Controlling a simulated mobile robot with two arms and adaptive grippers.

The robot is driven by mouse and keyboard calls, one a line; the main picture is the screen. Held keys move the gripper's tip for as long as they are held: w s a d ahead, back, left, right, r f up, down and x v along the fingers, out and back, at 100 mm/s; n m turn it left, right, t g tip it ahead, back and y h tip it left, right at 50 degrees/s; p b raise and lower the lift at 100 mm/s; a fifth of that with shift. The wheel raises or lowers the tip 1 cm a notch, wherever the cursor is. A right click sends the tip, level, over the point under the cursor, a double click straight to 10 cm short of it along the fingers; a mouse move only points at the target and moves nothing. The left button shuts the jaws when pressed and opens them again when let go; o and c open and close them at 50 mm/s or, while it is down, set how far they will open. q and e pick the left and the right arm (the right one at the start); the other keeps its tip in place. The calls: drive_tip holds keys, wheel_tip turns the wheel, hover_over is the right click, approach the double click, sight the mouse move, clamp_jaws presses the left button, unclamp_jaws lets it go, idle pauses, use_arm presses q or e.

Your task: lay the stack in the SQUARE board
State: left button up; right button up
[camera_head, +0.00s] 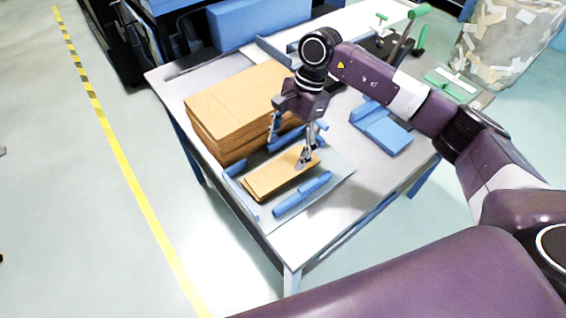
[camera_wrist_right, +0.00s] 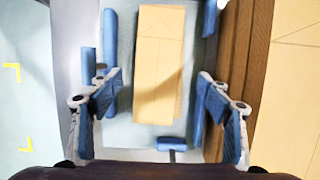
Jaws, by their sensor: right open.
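A small kraft-coloured stack (camera_head: 280,176) lies flat on a pale board (camera_head: 335,172) edged with separate blue rails; I cannot read any label naming it SQUARE. In the right wrist view the stack (camera_wrist_right: 158,62) lies between a left rail (camera_wrist_right: 109,38) and a right rail (camera_wrist_right: 211,18), with a short rail (camera_wrist_right: 171,144) beyond its lower end. My right gripper (camera_head: 288,148) is open above the stack, its fingers apart on either side; it also shows in the wrist view (camera_wrist_right: 161,78). Neither finger visibly grips the stack. My left gripper is out of view.
A tall pile of large kraft sheets (camera_head: 235,105) stands close behind the board. A blue fixture (camera_head: 382,130) lies to the right, and green-handled tools (camera_head: 419,30) at the back right. The table's front corner (camera_head: 292,250) is bare.

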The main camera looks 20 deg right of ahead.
drive_tip(key=b+v, duration=0.1)
drive_tip(key=v, duration=0.5)
idle(0.3)
